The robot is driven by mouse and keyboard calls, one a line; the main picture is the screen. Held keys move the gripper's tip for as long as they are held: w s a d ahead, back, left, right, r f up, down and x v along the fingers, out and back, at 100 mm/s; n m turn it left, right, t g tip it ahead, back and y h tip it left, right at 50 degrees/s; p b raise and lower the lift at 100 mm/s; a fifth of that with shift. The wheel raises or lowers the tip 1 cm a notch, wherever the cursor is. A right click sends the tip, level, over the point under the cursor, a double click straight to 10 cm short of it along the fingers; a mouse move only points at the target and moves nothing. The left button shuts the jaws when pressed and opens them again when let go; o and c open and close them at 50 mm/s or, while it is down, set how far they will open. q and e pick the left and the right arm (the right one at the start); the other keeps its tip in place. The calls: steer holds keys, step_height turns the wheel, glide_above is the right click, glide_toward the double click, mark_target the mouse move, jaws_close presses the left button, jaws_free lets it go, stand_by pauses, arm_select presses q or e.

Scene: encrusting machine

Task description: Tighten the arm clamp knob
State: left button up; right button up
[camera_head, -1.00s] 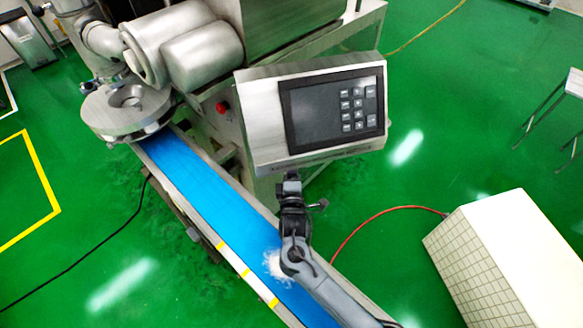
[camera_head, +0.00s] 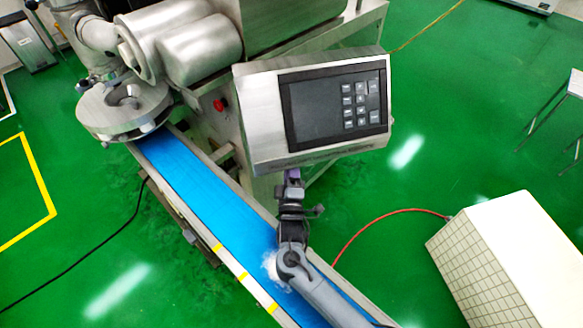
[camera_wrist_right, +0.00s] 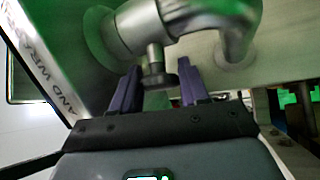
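The arm clamp knob (camera_wrist_right: 155,75) shows in the right wrist view as a short metal stem with a dark round end, below a metal pipe-like arm (camera_wrist_right: 145,25). My right gripper (camera_wrist_right: 158,78) is open, with one purple finger on each side of the knob's lower end and visible gaps. In the head view, my right gripper (camera_head: 292,178) reaches up under the control panel (camera_head: 315,110), which hides the knob and the fingertips there. My left gripper is not in view.
A blue conveyor belt (camera_head: 195,195) runs below my right arm. The machine's metal hopper parts (camera_head: 165,45) stand at the upper left. A white tiled box (camera_head: 505,265) stands at the lower right, with a red hose (camera_head: 385,215).

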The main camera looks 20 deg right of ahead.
steer(key=o, duration=0.3)
steer(key=r+p+v, duration=0.1)
steer(key=v, duration=0.4)
steer(key=p+v, duration=0.1)
steer(key=v, duration=0.4)
steer(key=r+p+v, duration=0.1)
steer(key=v, duration=0.4)
steer(key=shift+s+a+r, duration=0.2)
steer(key=shift+s+r, duration=0.05)
steer(key=shift+s, duration=0.25)
steer(key=shift+s+a, duration=0.25)
steer(key=shift+s, duration=0.3)
